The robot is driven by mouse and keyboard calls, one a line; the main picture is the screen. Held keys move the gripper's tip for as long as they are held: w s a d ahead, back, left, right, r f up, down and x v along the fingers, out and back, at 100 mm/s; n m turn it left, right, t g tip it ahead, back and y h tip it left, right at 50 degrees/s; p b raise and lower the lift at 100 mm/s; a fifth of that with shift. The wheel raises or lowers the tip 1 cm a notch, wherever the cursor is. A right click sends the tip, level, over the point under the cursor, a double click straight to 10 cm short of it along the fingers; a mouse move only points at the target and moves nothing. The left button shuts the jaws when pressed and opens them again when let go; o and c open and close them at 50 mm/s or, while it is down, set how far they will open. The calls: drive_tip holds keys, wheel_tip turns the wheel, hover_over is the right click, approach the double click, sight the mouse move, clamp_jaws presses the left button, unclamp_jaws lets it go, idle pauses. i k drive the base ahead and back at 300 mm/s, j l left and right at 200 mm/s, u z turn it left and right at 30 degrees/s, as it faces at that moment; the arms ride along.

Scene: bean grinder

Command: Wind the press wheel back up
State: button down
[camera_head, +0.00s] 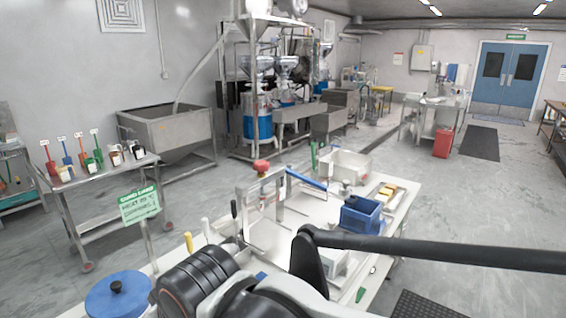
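A small press with a pale metal frame (240,205) stands upright on the white worktable in the lower middle. A red knob-like part (261,166), which looks like the press wheel, sits at the top of it. The height of the press's screw and plate is too small to tell. My arm's dark links fill the lower middle foreground and hide part of the table. A long black link runs off to the right edge. I cannot make out my gripper's fingers in this view.
The white worktable (310,218) also holds a blue bin (361,215), a pale tray (345,165) and a blue-lidded pot (118,295). A green sign (140,205) stands left of the press. A side table (95,179) with scoops and cups is further left. Open floor lies right.

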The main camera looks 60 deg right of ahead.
sight(261, 166)
drive_tip(key=z, duration=1.4)
